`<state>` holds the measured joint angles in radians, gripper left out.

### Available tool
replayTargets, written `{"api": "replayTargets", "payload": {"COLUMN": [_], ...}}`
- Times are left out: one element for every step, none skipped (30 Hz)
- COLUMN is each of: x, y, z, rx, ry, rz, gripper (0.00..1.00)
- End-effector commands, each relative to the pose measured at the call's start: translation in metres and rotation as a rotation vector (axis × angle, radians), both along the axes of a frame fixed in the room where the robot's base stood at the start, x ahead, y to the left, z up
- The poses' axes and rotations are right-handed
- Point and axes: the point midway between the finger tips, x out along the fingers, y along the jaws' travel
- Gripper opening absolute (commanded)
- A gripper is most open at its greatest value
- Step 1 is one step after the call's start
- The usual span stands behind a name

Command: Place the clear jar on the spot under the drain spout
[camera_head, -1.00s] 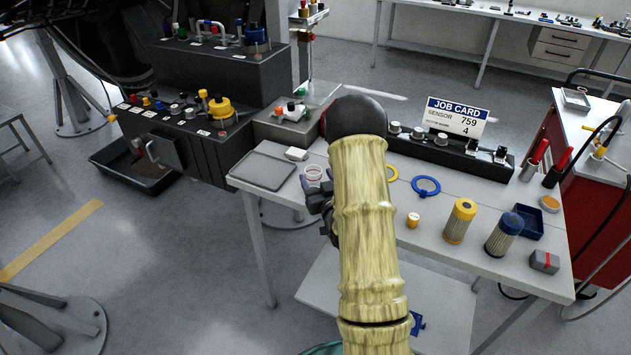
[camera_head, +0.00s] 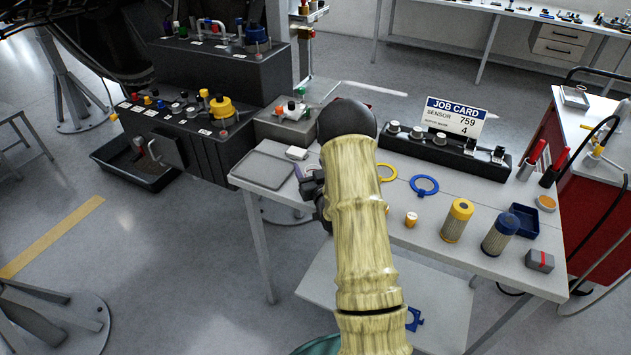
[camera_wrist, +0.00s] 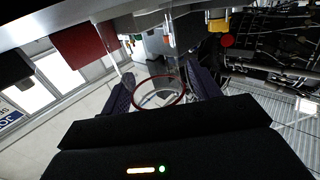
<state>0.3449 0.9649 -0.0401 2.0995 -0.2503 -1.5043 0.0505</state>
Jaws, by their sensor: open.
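The clear jar shows in the wrist view as a clear round vessel with a red rim (camera_wrist: 160,103), between the two dark fingers of my gripper (camera_wrist: 161,85). The fingers stand apart, one on each side of it; I cannot tell whether either touches it. In the head view my gripper (camera_head: 310,186) is at the left part of the white table, and my arm and gripper hide most or all of the jar. A drain spout cannot be made out for certain; a small metal fitting (camera_head: 154,148) sits on the dark unit's front, above a black floor tray (camera_head: 118,172).
A grey tray (camera_head: 263,170) lies at the table's left end, with a white block (camera_head: 296,153) beside it. Yellow and blue rings, two filters (camera_head: 457,221) and a blue bin (camera_head: 525,221) stand to the right. Open floor lies left of the table.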

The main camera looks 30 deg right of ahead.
Motion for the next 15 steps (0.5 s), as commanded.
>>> {"api": "replayTargets", "payload": {"x": [-0.0001,-0.0001,-0.0001,-0.0001,-0.0001,-0.0001,-0.0002,-0.0002,-0.0002,-0.0002,-0.0002,-0.0002,-0.0002,-0.0002,-0.0002], "y": [0.0,0.0,-0.0001,-0.0001,-0.0002,-0.0002,-0.0002,-0.0002,-0.0003,-0.0003,-0.0003,-0.0003,-0.0004,-0.0004,-0.0004], "z": [0.0001,0.0001,0.0001,0.0002,0.0002,0.0002,0.0002,0.0002,0.0002,0.0002,0.0002,0.0002,0.0003,0.0003,0.0003], "rx": [0.0,0.0,0.0,0.0,0.0,0.0,0.0,0.0,0.0,0.0,0.0,0.0,0.0,0.0,0.0], "ry": [0.0,0.0,0.0,0.0,0.0,0.0,0.0,0.0,0.0,0.0,0.0,0.0,0.0,0.0,0.0], "rz": [0.0,0.0,0.0,0.0,0.0,0.0,0.0,0.0,0.0,0.0,0.0,0.0,-0.001,-0.001,-0.001], "gripper": [0.62,0.62,0.6,0.54,0.48,0.4,0.34,0.28,0.21,0.19,0.18,0.18,0.18,0.15,0.15]}}
